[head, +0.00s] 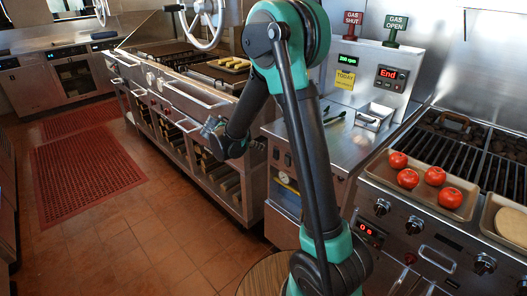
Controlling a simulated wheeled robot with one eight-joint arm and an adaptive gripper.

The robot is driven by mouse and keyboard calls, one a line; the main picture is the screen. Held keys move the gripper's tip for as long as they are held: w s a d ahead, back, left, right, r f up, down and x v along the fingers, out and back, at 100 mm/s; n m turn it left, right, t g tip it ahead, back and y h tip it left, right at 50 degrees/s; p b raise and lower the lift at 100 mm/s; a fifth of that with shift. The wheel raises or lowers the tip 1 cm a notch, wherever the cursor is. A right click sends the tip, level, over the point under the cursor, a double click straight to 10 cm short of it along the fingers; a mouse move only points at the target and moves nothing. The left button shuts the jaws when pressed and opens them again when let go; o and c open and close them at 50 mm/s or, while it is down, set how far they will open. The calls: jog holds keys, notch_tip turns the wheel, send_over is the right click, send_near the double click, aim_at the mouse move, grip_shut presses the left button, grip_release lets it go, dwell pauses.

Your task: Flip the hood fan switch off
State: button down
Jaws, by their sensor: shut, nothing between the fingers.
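My gripper (213,126) is at the end of my folded arm, left of the picture's middle, in front of the long steel counter. It is small and dark in this view, shut and empty, and touches nothing I can make out. I cannot pick out a hood fan switch for certain. A steel control box (357,66) stands at the back right, with a green display, a yellow "TODAY" label and a panel with a red "End" display (387,73). My gripper is well left of this box. My arm hides part of the middle.
Red "GAS SHUT" (353,18) and green "GAS OPEN" (396,22) signs top the box. A tray of tomatoes (459,212) sits on the right grill. A steel counter (345,143) lies between. Red mats (80,172) cover the left floor; tiled floor (150,250) is clear.

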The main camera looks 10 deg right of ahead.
jog(key=shift+s+a+r, duration=0.25)
jog(key=shift+a+r, duration=0.1)
jog(key=shift+r, duration=0.25)
jog(key=shift+s+a+r, duration=0.3)
jog(key=shift+a+r, duration=0.1)
jog(key=shift+r, duration=0.15)
jog(key=shift+s+a+r, duration=0.25)
jog(key=shift+a+r, duration=0.1)
jog(key=shift+r, duration=0.25)
jog(key=shift+d, duration=0.1)
